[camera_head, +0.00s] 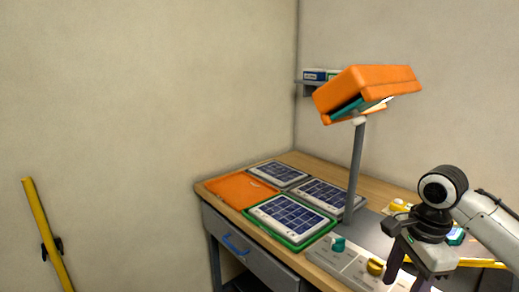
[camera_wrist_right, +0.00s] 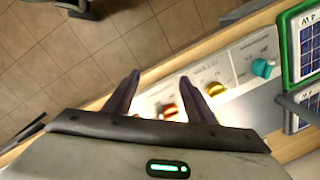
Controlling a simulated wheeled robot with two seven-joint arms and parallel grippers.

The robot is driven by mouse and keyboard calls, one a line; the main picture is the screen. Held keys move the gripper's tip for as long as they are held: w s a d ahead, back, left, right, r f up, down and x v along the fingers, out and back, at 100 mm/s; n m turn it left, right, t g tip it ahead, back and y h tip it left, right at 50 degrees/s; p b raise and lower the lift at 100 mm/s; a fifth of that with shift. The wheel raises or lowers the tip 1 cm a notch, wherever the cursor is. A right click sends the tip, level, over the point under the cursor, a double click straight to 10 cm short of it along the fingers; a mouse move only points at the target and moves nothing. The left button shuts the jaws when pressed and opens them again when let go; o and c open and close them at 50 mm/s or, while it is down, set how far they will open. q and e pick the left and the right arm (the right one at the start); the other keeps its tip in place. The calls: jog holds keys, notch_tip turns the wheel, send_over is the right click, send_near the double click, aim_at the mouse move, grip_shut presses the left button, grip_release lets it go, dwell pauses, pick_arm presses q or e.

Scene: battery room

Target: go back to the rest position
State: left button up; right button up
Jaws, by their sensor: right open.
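My right gripper (camera_head: 406,272) reaches in from the right in the head view, above the front right of the workbench (camera_head: 322,162). In the right wrist view the right gripper (camera_wrist_right: 160,76) has its two dark fingers spread apart with nothing between them. Below it is a pale control panel (camera_head: 346,261) with a teal knob (camera_head: 338,243) and a yellow knob (camera_head: 375,267). The wrist view also shows a red knob (camera_wrist_right: 170,111) close to the fingers. The fingers appear clear of the knobs. My left gripper is in neither view.
An orange case-like lamp head (camera_head: 365,84) stands on a grey post (camera_head: 355,170). Solar panels, one in a green frame (camera_head: 291,220), and an orange mat (camera_head: 236,190) lie on the bench. A yellow pole (camera_head: 46,232) stands at left. Floor (camera_wrist_right: 60,60) shows beyond the bench edge.

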jog(key=s+a+f+n+t+y, duration=0.2)
jog(key=a+f+n, duration=0.4)
jog(key=f, duration=0.5)
jog(key=s+a+f+n+t+y, duration=0.2)
jog(key=a+f+n, duration=0.2)
jog(key=a+f, duration=0.6)
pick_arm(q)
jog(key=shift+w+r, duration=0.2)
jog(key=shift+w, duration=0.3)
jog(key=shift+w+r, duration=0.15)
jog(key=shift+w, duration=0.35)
pick_arm(e)
jog(key=s+d+f+n+t+h, duration=0.1)
jog(key=s+f+n, duration=0.3)
jog(key=s, duration=0.4)
jog(key=s+d+f+n+t+h, duration=0.1)
jog(key=s+d+f+n+t, duration=0.2)
jog(key=s+f+n, duration=0.2)
jog(key=s, duration=0.3)
jog(key=shift+s+d+f, duration=0.3)
jog(key=shift+s, duration=0.1)
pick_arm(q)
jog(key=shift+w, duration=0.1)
pick_arm(e)
jog(key=shift+c, duration=0.2)
